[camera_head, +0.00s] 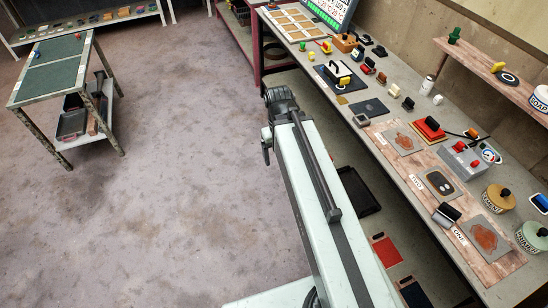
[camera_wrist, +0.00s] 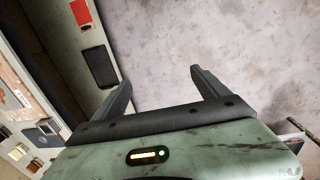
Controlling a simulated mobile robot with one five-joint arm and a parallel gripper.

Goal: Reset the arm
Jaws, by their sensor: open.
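My gripper (camera_wrist: 160,92) shows in the wrist view with its two dark fingers spread wide apart and nothing between them. It hangs over bare grey floor, with the workbench's lower shelf to its left. The fingertips cannot be made out clearly in the head view.
A long workbench (camera_head: 372,87) with many tools, pots and patches runs along the right, close to my arm. Its lower shelf holds a black tray (camera_head: 358,190) and a red board (camera_head: 386,251). A green-topped cart (camera_head: 55,62) stands at the left. The floor (camera_head: 170,170) between is clear.

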